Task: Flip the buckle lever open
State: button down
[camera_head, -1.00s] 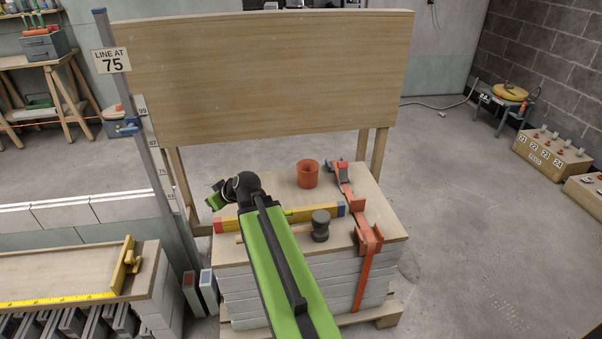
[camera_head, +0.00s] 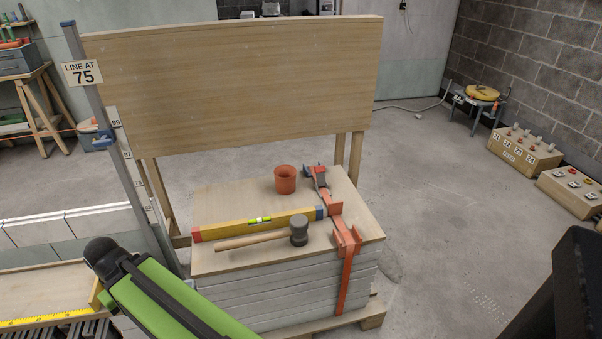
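An orange strap (camera_head: 335,209) runs over the right side of the wooden top board (camera_head: 215,261) and down the front of a stack of pale slabs (camera_head: 300,299). Near its far end is a buckle (camera_head: 319,178) with dark and bluish parts; its lever is too small to tell whether it is raised or flat. An orange bracket (camera_head: 346,240) sits on the strap at the board's front edge. My green arm link shows at the lower left, ending in a black joint. My gripper is outside the view, and nothing of mine touches the strap.
An orange cup (camera_head: 285,180), a yellow level (camera_head: 235,226) and a mallet (camera_head: 299,231) lie left of the strap. A large wooden panel (camera_head: 230,85) stands behind. A post (camera_head: 120,150) rises at left. The floor (camera_head: 440,190) at right is open.

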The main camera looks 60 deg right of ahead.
aim_at(320, 171)
jog(key=u, duration=0.7)
jog(key=k, duration=2.05)
jog(key=z, duration=0.8)
jog(key=i, duration=1)
